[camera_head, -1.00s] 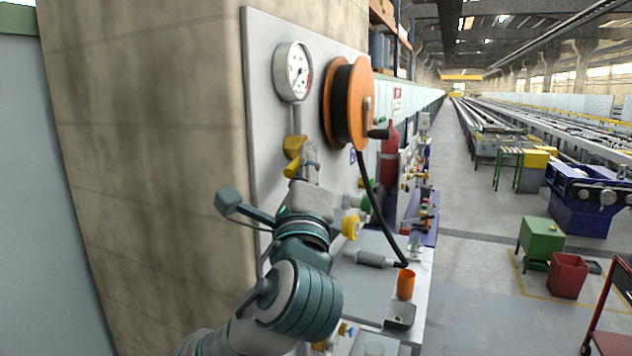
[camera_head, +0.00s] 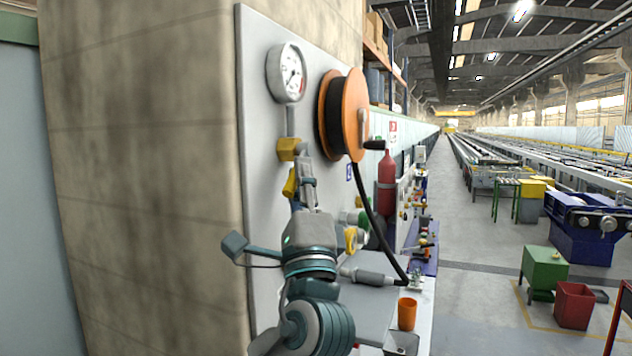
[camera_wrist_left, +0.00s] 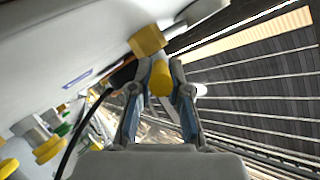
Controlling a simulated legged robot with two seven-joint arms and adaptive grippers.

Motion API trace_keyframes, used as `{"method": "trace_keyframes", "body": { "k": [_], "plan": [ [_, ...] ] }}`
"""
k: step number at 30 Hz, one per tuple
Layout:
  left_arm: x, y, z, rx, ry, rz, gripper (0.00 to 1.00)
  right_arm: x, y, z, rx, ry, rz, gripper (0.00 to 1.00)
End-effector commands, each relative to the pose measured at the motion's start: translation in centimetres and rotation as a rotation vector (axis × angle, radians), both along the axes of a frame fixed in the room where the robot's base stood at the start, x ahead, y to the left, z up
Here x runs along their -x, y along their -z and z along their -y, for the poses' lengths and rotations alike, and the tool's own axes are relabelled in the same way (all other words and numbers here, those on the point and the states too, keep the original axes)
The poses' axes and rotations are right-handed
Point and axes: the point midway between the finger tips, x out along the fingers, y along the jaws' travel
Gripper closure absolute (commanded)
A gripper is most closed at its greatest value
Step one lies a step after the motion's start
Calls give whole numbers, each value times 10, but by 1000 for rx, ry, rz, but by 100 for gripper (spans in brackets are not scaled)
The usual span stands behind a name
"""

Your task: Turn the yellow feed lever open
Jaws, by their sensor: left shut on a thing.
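The yellow feed lever (camera_head: 290,184) shows below a yellow block (camera_head: 288,150) on the grey panel, under the round gauge. My left gripper (camera_head: 307,178) is at the lever, and its fingers partly cover it. In the left wrist view, the lever (camera_wrist_left: 160,79) is a short yellow piece between the two fingertips (camera_wrist_left: 164,85), with the yellow block (camera_wrist_left: 147,40) just beyond. The gripper is shut on the lever. How the lever joins the block is hard to see. My right gripper is in neither view.
The gauge (camera_head: 287,73) and an orange hose reel (camera_head: 345,112) are mounted on the panel (camera_head: 262,110). A black hose (camera_head: 375,220) hangs from the reel. A yellow knob (camera_head: 355,240) is close right of my wrist. An orange cup (camera_head: 407,314) stands lower right.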

Motion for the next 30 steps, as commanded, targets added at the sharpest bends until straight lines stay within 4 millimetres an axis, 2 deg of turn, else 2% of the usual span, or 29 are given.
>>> {"method": "trace_keyframes", "body": {
  "k": [5, 6, 8, 23, 25, 30],
  "plan": [
    [-2, 4, -3, 5, -7, -7, 100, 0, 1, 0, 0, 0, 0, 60],
    [-2, 4, -3, 5, -7, -7, 73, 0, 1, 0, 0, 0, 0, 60],
    [-2, 4, -2, 4, -6, -7, 58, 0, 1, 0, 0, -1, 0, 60],
    [-5, 3, 15, -9, -2, -7, 58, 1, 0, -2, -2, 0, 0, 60],
    [-4, 3, 15, -9, -1, -7, 58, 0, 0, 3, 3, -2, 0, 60],
    [7, 14, 15, -7, 0, -6, 58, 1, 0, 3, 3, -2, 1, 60]
  ]
}}
